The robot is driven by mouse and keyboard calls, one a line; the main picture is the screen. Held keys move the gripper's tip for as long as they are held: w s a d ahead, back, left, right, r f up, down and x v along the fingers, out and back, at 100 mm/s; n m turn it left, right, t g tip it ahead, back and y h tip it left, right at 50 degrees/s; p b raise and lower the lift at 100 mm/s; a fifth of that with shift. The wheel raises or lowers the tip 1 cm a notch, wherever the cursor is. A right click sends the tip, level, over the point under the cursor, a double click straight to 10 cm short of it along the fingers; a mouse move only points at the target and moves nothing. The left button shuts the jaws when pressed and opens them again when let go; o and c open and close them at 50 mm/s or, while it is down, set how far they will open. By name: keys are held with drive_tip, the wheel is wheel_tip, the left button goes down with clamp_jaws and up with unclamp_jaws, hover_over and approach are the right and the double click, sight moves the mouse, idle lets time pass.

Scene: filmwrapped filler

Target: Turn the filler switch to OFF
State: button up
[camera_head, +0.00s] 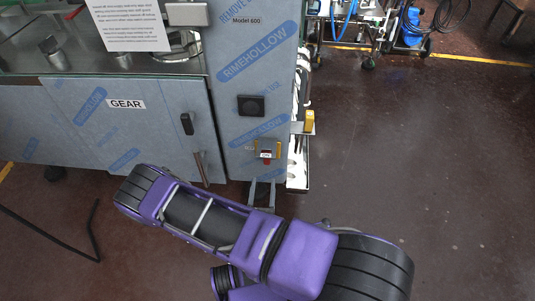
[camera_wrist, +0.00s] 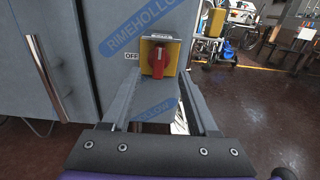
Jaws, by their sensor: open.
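The filler switch (camera_head: 266,150) is a red rotary knob on a yellow plate, low on the film-wrapped cabinet's narrow front. In the wrist view the red knob (camera_wrist: 158,62) has its handle about upright. An "OFF" label (camera_wrist: 131,56) sits just left of the yellow plate; a dark label above it is too small to read. My gripper (camera_head: 262,188) is open just below the switch in the head view. In the wrist view its two fingers (camera_wrist: 160,82) point toward the plate, one on each side of the knob, with nothing between them. Contact cannot be told.
The filler cabinet (camera_head: 225,100) carries a black square fitting (camera_head: 251,105) above the switch. A door marked "GEAR" (camera_head: 125,104) with a black latch and bar handle is to the left. A yellow part (camera_head: 309,121) projects at the right edge.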

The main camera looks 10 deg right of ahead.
drive_tip(key=x, duration=1.2)
drive_tip(key=shift+w+d, duration=0.1)
drive_tip(key=shift+w, duration=0.25)
clamp_jaws()
